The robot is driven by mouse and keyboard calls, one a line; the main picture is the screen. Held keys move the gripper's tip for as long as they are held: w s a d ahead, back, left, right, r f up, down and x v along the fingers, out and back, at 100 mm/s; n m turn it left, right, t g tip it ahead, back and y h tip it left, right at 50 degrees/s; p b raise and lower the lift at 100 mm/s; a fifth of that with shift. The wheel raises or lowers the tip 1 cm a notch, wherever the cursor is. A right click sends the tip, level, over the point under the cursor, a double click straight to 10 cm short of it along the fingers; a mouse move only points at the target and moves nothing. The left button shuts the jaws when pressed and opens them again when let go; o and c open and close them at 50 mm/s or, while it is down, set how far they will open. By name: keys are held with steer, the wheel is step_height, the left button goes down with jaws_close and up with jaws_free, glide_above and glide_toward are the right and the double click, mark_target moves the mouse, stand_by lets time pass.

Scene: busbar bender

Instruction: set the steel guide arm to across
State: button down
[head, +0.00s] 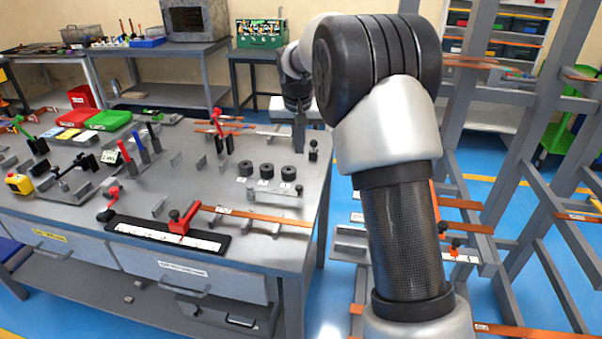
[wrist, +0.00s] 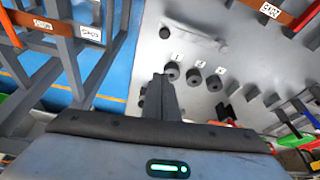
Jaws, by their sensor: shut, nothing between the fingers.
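A slim steel bar (head: 275,200), which looks like the guide arm, lies on the grey bench top near its right end, in front of three black round dies. In the wrist view a pale steel bar (wrist: 190,34) with a rounded end lies beyond the numbered dies; it looks like the same piece. My gripper (head: 299,145) is over the right end of the bench, behind the dies and apart from the bar. Its fingers (wrist: 162,85) are together and point down, with nothing between them. A small dark knob (head: 313,152) stands close by the fingertips.
The black dies (head: 267,171) stand in a row between my gripper and the bar. A copper strip (head: 260,216) runs along the bench front from a red clamp (head: 182,220). A rack with copper bars (head: 465,230) stands right of the bench. Blue floor (head: 330,290) lies between.

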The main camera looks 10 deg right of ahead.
steer(key=b+x, duration=0.1)
steer(key=x, duration=0.9)
steer(key=shift+f, duration=0.15)
steer(key=s, duration=0.3)
steer(key=shift+a+f+b, duration=0.1)
steer(key=shift+a+b, duration=0.25)
steer(key=shift+a, duration=0.05)
steer(key=shift+s+f, duration=0.1)
steer(key=shift+s, duration=0.3)
steer(key=shift+a, duration=0.1)
